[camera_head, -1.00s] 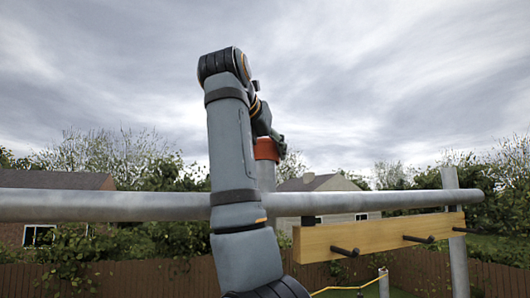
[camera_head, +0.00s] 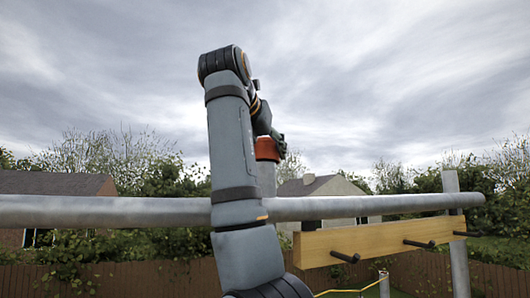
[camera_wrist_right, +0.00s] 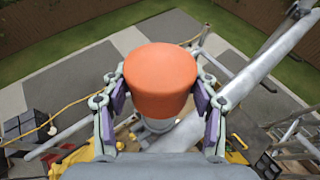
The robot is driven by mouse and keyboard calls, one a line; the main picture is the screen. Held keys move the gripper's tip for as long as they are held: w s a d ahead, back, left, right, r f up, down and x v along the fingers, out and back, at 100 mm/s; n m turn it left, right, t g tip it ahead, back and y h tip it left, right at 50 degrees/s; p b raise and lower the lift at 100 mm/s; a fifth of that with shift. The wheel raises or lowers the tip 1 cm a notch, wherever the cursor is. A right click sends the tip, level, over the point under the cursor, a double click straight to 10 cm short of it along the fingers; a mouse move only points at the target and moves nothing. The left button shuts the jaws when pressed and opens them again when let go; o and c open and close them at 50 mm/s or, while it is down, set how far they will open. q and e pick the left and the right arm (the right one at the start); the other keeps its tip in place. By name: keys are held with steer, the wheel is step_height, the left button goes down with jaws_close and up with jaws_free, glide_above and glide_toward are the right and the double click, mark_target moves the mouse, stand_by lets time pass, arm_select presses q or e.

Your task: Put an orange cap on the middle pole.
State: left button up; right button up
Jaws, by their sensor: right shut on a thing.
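The orange cap (camera_wrist_right: 160,82) fills the middle of the right wrist view, between the purple-padded fingers of my right gripper (camera_wrist_right: 160,98). The gripper is shut on it. The grey middle pole (camera_wrist_right: 160,125) shows just beneath the cap. In the head view the cap (camera_head: 267,148) sits at the top of the upright pole (camera_head: 267,179), partly behind my right arm. My right gripper (camera_head: 277,147) is beside it there, partly hidden. I cannot tell how far the cap goes over the pole. My left gripper is not in view.
A long grey horizontal pipe (camera_head: 110,211) crosses behind my arm. A wooden board with black pegs (camera_head: 378,241) hangs at right, near another upright pole (camera_head: 456,230). Paving and grass lie far below in the wrist view. Open sky is above.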

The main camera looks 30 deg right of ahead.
mark_target(262, 142)
steer(key=shift+r, duration=0.3)
stand_by(0.6)
steer(key=o, duration=1)
steer(key=shift+o, duration=0.2)
steer(key=shift+v, duration=3.85)
steer(key=b+v, duration=0.1)
steer(key=v, duration=0.2)
steer(key=shift+s+a, duration=0.1)
steer(key=shift+a, duration=0.1)
steer(key=shift+d, duration=0.1)
